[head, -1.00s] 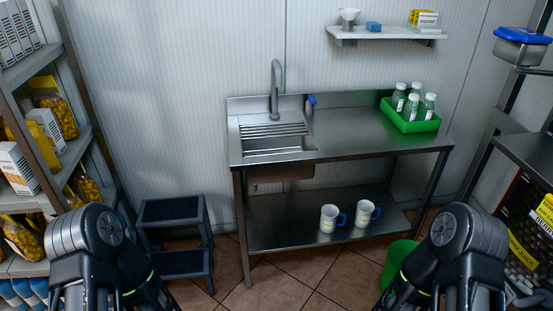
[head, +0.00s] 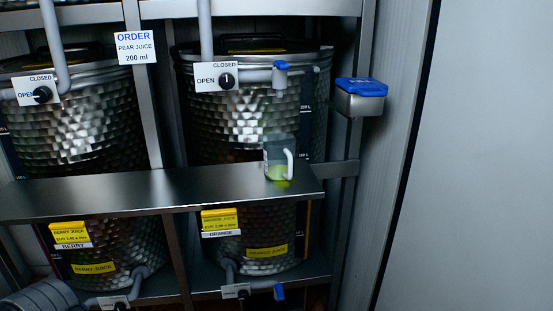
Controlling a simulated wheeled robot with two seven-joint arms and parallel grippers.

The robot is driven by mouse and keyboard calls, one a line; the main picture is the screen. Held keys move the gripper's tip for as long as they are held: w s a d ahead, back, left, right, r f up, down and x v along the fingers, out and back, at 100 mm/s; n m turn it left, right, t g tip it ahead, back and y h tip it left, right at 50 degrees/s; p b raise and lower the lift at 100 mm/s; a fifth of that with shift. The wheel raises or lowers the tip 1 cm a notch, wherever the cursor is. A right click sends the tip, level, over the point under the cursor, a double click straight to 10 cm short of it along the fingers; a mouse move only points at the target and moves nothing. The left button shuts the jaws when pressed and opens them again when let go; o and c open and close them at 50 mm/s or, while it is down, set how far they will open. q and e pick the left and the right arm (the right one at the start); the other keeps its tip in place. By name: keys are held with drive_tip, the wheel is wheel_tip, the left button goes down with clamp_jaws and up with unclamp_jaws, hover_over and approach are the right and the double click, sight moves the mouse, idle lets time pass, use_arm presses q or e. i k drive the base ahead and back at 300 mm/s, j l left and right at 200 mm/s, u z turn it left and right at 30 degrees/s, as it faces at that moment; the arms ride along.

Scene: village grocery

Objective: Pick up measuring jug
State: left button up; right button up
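A measuring jug (head: 273,153), clear with a pale handle on its right side, stands upright near the right end of the metal shelf (head: 120,192) in the head view. Yellow-green shows at its base; I cannot tell if this is juice or a marking. It stands below a blue-tipped tap (head: 279,77). No gripper is at the jug. Neither gripper shows; only a part of my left arm is at the bottom left corner.
Two dimpled steel tanks stand behind the shelf, with valve labels reading open and closed. An order card (head: 135,47) reads pear juice, 200 ml. A blue-lidded metal box (head: 360,97) sticks out on the right. Bare wall is further right.

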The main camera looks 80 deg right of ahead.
sight(279, 147)
drive_tip(key=z, duration=2.9)
